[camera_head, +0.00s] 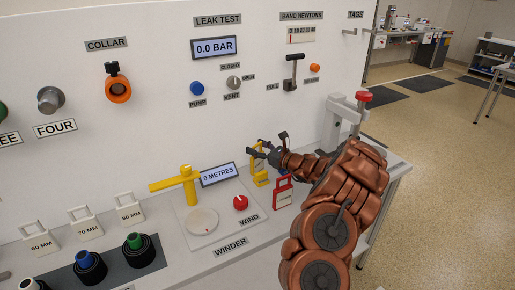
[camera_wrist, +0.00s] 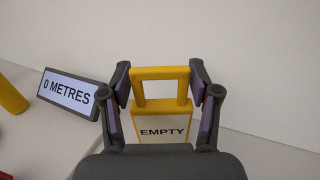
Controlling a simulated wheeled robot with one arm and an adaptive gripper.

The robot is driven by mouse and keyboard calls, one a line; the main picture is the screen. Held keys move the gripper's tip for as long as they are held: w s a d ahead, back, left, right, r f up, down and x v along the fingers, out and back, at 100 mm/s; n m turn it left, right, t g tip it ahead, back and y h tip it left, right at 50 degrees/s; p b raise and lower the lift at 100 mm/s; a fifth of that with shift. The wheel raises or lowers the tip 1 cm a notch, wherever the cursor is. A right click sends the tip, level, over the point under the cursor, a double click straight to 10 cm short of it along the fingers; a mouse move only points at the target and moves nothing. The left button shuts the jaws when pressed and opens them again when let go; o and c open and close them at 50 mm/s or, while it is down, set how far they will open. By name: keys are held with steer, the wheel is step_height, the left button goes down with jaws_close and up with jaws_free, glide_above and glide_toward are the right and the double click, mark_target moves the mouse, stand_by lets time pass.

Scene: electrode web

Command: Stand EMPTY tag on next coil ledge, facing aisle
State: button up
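The yellow-framed EMPTY tag (camera_wrist: 162,132) stands upright between my finger pads in the wrist view, its open handle upward and its lettering facing the camera. In the head view the yellow tag (camera_head: 260,178) is on the bench to the right of the winder's display, with a red tag in front of it. My gripper (camera_head: 268,146) is just above and beside the yellow tag, fingers spread. In the wrist view my gripper (camera_wrist: 161,88) has one finger on each side of the tag; contact is not clear. No ledge labelled for a coil can be made out.
A red tag (camera_head: 282,194) stands close by. The winder (camera_head: 203,218) with its yellow arm (camera_head: 176,181) and the 0 METRES display (camera_head: 219,175) are to the left. A grey post with a red knob (camera_head: 363,96) stands behind my arm. Open aisle floor (camera_head: 430,120) lies at right.

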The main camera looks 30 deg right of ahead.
steer(key=shift+o, duration=1.3)
